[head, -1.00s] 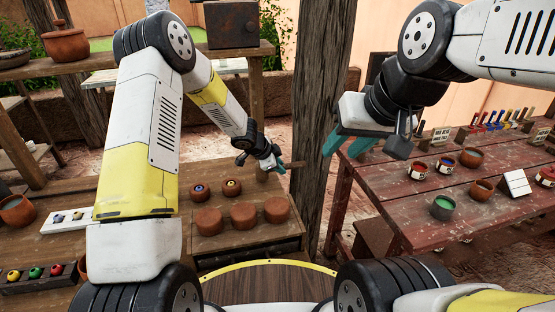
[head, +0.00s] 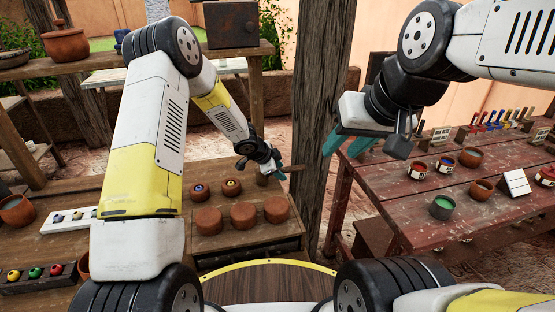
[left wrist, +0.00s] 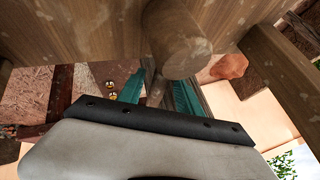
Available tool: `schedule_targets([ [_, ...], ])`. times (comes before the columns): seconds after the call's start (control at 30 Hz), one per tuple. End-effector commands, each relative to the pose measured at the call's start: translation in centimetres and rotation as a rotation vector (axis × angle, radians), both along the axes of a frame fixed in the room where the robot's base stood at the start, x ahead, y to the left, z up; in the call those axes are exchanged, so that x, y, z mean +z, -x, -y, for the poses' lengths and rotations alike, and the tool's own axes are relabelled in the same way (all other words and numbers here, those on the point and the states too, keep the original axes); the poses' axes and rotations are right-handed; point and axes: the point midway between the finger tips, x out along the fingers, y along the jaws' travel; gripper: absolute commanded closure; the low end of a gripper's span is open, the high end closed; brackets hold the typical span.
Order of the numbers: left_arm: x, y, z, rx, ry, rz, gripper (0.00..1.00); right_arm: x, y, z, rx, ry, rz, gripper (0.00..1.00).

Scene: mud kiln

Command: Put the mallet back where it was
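The wooden mallet (head: 263,179) is at the back right of the left-hand table, beside the dark post. Its round head shows large in the left wrist view (left wrist: 178,42), with the handle running down between the fingers. My left gripper (head: 280,170) is around the handle and appears shut on it; the contact is partly hidden behind the head and the gripper body. Whether the head touches the table is unclear.
Several round brown clay pieces (head: 243,215) and two small bowls (head: 232,187) stand on the left-hand table (head: 215,245) near the mallet. The dark wooden post (head: 322,110) rises just right of it. The red table (head: 420,205) carries paint pots.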

Motion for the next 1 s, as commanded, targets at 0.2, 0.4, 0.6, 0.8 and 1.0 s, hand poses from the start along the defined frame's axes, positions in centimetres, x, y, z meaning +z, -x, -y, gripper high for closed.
schedule_targets([
  [0.2, 0.3, 0.0, 0.0, -0.001, 0.001, 0.001, 0.58, 0.0, 0.0, 0.0, 0.000, 0.000, 0.000, 0.64],
  [0.4, 3.0, 1.3, -1.6, 0.003, 0.001, 0.004, 0.58, 0.0, 0.0, 0.0, 0.000, 0.000, 0.000, 0.64],
  [0.6, 5.8, 2.7, -2.9, -0.003, -0.002, 0.005, 0.58, 0.0, 0.0, 0.0, 0.000, 0.000, 0.000, 0.64],
  [0.8, 8.6, 4.3, -4.4, -0.002, -0.002, 0.004, 0.58, 0.0, 0.0, 0.0, 0.000, 0.000, 0.000, 0.64],
  [1.0, 10.2, 4.8, -5.4, 0.011, 0.000, 0.009, 0.58, 0.0, 0.0, 0.0, 0.000, 0.000, 0.000, 0.64],
])
